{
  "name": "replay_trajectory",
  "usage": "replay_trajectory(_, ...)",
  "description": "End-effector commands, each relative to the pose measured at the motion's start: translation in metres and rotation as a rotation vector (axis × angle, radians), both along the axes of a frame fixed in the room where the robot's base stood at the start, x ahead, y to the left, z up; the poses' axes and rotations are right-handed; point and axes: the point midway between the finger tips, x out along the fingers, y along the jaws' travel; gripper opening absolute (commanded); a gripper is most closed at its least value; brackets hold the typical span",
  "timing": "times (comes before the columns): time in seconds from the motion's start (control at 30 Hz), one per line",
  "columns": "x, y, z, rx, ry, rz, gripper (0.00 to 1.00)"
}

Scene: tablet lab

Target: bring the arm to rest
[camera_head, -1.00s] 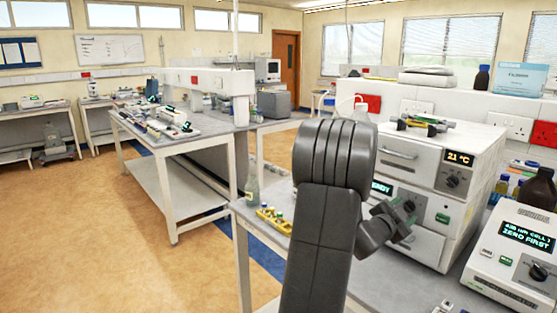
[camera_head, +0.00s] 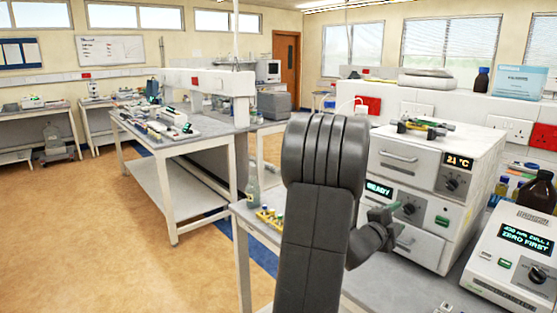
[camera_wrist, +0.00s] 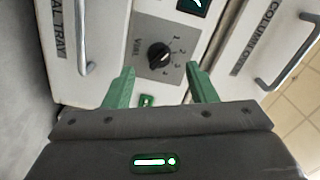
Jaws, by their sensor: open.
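My gripper (camera_wrist: 160,88) shows in the wrist view with its two green fingers spread apart and nothing between them. Beyond the fingers is a black rotary knob (camera_wrist: 159,55) on a grey panel, with a small numbered scale around it. I cannot tell the exact distance, but the fingers look clear of the knob. In the head view my arm stands upright in the middle.
The white cabinet has drawer handles (camera_head: 398,156), a READY display (camera_head: 379,188) and a 21 °C display. A white instrument (camera_head: 515,250) reading ZERO FIRST and brown bottles (camera_head: 537,190) stand at the right. A bottle (camera_head: 252,185) and yellow rack (camera_head: 270,217) stand left of my arm. Open floor lies left.

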Motion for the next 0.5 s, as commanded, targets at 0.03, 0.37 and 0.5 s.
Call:
replay_trajectory(0.03,-0.006,0.008,-0.002,0.0,-0.001,0.002,0.51)
replay_trajectory(0.37,-0.044,0.053,-0.001,-0.001,0.0,0.001,0.51)
replay_trajectory(0.5,-0.055,0.066,-0.001,0.0,0.001,0.002,0.51)
